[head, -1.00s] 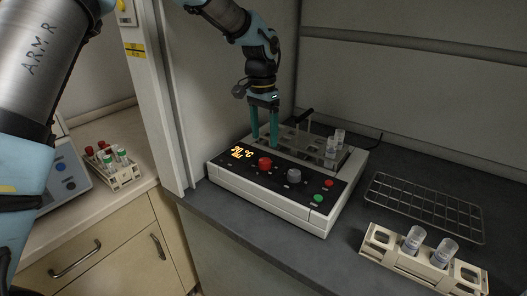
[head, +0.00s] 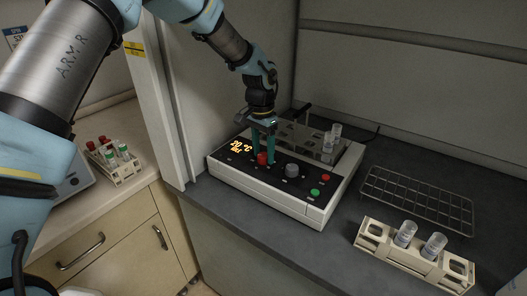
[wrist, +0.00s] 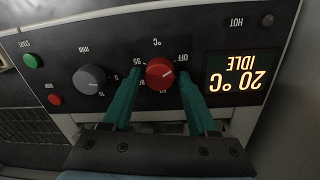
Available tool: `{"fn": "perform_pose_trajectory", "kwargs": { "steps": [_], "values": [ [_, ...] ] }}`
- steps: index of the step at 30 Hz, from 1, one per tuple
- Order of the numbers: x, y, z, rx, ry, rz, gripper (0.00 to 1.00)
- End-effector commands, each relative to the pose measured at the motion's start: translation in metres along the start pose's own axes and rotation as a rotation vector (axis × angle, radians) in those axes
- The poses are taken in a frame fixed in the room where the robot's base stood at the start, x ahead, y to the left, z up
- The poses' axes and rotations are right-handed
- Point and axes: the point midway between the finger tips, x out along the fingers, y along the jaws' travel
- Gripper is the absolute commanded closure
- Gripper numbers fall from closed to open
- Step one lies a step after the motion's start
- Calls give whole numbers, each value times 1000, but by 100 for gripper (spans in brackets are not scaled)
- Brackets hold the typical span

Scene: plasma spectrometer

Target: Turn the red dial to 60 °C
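The red dial (head: 262,158) stands on the black front panel of a white heating unit (head: 262,193). In the wrist view the red dial (wrist: 159,72) lies between the two teal fingers of my gripper (wrist: 157,90). The gripper is open, with one finger on each side of the dial and gaps visible; I cannot tell whether a finger touches it. In the head view my gripper (head: 262,155) points down at the dial. The orange display (wrist: 238,76) reads 20 °C and IDLE, upside down in the wrist view.
A grey dial (wrist: 90,79), a green button (wrist: 33,61) and a red button (wrist: 54,99) are beside the red dial. Tubes stand in the unit's rear block. A tube rack (head: 420,262) and wire rack (head: 417,200) occupy the bench to the right.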

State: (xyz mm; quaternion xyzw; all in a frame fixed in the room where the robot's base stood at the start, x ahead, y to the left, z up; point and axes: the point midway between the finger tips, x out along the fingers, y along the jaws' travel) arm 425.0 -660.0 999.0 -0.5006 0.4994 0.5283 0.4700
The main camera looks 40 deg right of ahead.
Motion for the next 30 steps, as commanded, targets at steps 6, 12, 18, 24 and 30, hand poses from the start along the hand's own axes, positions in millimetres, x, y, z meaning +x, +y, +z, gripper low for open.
{"fn": "perform_pose_trajectory", "kwargs": {
  "steps": [6, 12, 18, 24, 30],
  "values": [
    [0, 0, 0, 0, 0, 0, 67],
    [0, 0, 0, 0, 0, 0, 89],
    [0, 0, 0, 0, 0, 0, 100],
    [0, 0, 0, 15, 0, 0, 100],
    [0, 0, 0, 88, -5, 1, 100]
  ]
}}
